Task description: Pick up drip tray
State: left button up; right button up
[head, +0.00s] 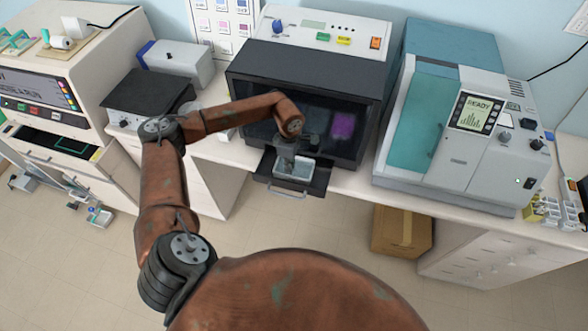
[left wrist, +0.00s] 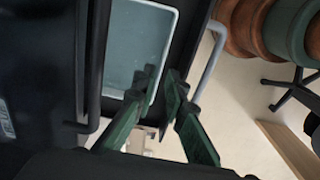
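The drip tray (head: 296,170) is a small, shallow, light-rimmed tray. It sits on a black pulled-out shelf (head: 318,184) at the front of the dark-windowed machine. In the left wrist view the drip tray (left wrist: 136,50) shows a pale rim and grey-green floor. My left gripper (head: 287,160) points down at the tray and hides part of it. In the left wrist view the left gripper's fingertips (left wrist: 162,80) lie close together on either side of the tray's rim. I cannot tell whether they press on it. My right gripper is not in view.
The dark-windowed machine (head: 315,85) stands behind the shelf. A teal and white machine (head: 455,115) stands to its right, and a grey boxy device (head: 148,92) to its left. A metal handle (head: 286,194) fronts the shelf. A cardboard box (head: 402,232) is on the floor.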

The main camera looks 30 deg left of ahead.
pick_arm(q)
jog(key=f, duration=0.1)
jog(key=f+p, duration=0.1)
jog(key=f, duration=0.1)
jog(key=f+p, duration=0.1)
jog(key=shift+s+d+f, duration=0.15)
jog(key=shift+d+f, duration=0.1)
jog(key=shift+f, duration=0.55)
jog(key=shift+c, duration=0.7)
jog(key=shift+c, duration=0.9)
grip_shut()
jog(key=shift+r, duration=0.15)
